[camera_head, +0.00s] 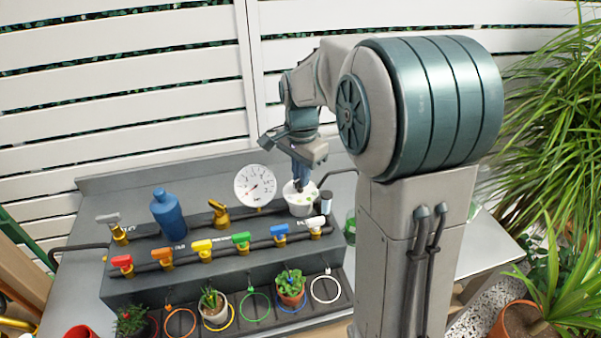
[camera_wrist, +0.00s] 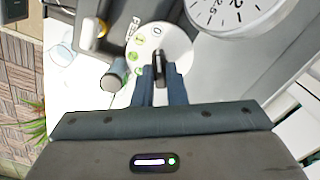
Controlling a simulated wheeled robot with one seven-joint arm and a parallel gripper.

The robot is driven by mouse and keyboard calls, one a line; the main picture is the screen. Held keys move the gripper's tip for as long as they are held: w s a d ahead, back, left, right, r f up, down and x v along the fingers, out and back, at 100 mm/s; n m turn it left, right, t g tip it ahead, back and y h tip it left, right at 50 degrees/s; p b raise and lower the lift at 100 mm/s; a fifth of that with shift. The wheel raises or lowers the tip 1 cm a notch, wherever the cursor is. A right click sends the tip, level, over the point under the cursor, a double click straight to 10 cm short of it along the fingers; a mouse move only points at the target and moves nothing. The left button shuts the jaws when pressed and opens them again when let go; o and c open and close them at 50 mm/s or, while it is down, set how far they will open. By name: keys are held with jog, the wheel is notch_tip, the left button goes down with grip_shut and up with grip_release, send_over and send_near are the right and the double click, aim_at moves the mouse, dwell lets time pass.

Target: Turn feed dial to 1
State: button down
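The feed dial (camera_head: 302,208) is a white round face at the right end of the grey bench unit. My gripper (camera_head: 301,184) reaches down onto the dial from above. In the wrist view, the two blue-grey fingertips (camera_wrist: 160,72) stand on either side of the knob and appear closed on it. They hide the dial's lower part.
A white pressure gauge (camera_head: 255,186) stands left of the dial. A dark cylinder with a pale top (camera_head: 326,201) stands close on its right. Coloured valve handles (camera_head: 202,247) line the pipe in front, with potted plants (camera_head: 291,287) below. A blue bottle (camera_head: 167,214) stands farther left.

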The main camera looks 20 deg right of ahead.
jog(key=shift+n, duration=0.4)
jog(key=n, duration=0.3)
jog(key=shift+w+n, duration=0.1)
jog(key=shift+n, duration=1.8)
jog(key=c, duration=1.5)
grip_release()
jog(key=shift+o, duration=0.2)
jog(key=shift+r, duration=0.1)
notch_tip(320, 180, up, 14)
jog(key=shift+a, duration=0.1)
